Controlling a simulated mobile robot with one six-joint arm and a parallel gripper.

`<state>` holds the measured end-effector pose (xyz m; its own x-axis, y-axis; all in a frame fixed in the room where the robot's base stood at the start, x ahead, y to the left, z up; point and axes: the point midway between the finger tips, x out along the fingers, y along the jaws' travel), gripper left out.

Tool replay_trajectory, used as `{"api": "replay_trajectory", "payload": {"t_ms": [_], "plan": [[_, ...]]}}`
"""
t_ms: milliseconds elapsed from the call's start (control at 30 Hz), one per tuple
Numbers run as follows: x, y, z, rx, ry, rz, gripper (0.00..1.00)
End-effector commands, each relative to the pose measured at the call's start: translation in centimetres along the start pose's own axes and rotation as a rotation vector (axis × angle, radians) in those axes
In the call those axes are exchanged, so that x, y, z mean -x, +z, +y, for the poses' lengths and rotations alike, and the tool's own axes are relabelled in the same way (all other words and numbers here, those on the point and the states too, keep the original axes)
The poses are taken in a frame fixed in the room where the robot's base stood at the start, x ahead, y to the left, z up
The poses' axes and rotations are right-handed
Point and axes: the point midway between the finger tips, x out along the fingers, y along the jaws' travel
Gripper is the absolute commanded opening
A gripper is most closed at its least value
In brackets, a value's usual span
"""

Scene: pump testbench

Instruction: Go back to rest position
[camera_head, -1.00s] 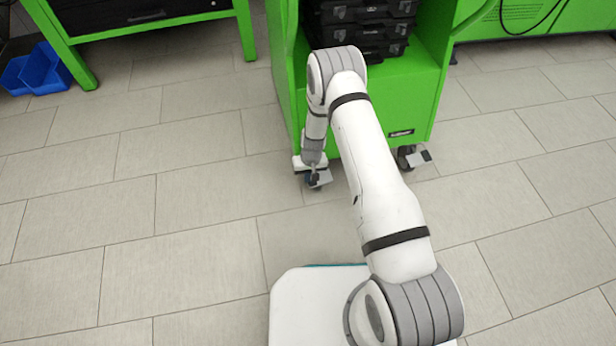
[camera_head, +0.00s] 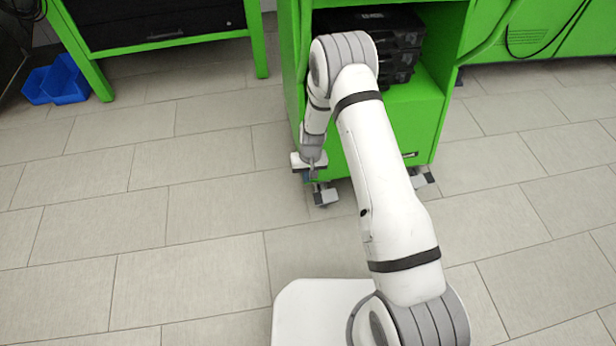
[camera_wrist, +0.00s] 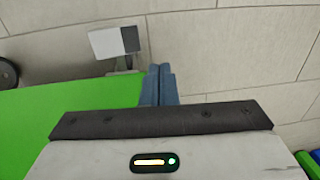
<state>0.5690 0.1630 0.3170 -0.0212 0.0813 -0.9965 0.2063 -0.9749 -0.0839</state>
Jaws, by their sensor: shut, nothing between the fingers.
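My gripper (camera_wrist: 159,72) shows in the wrist view with its two blue-grey fingers together and nothing between them. It points down toward the tiled floor, beside a green panel. In the head view my gripper (camera_head: 310,174) is small and hangs at the lower left corner of the green cart (camera_head: 420,125). My arm reaches forward from my base, bends at the elbow in front of the cart and drops on its left side. Whether the gripper touches the cart cannot be told.
Black cases (camera_head: 400,45) sit inside the cart, which stands on casters (camera_head: 325,194). A green-framed workbench (camera_head: 82,55) stands at the back left with blue bins (camera_head: 58,80) beside it. More green furniture (camera_head: 550,35) stands at the back right. The floor at left and right is clear.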

Motion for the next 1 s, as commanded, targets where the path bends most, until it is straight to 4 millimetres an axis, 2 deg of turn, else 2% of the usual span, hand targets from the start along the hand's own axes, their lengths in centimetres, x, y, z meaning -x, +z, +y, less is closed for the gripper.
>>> {"api": "replay_trajectory", "payload": {"t_ms": [367, 467, 500, 567, 667, 700, 800, 1000], "plan": [[0.0, 0.0, 0.0, 0.001, 0.000, 0.000, 0.00], [1.0, -0.1, 0.0, -0.001, 0.000, 0.004, 0.00], [2.1, -0.2, 0.1, -0.002, -0.001, 0.008, 0.00], [4.8, -0.4, 0.2, -0.005, -0.002, 0.016, 0.00], [11.1, -0.4, 0.6, -0.013, -0.003, 0.033, 0.00], [14.1, -0.3, 0.8, -0.018, -0.004, 0.040, 0.00], [21.4, 0.5, 1.3, -0.029, -0.003, 0.059, 0.00], [34.8, 3.6, 2.5, -0.053, 0.004, 0.093, 0.00]]}}
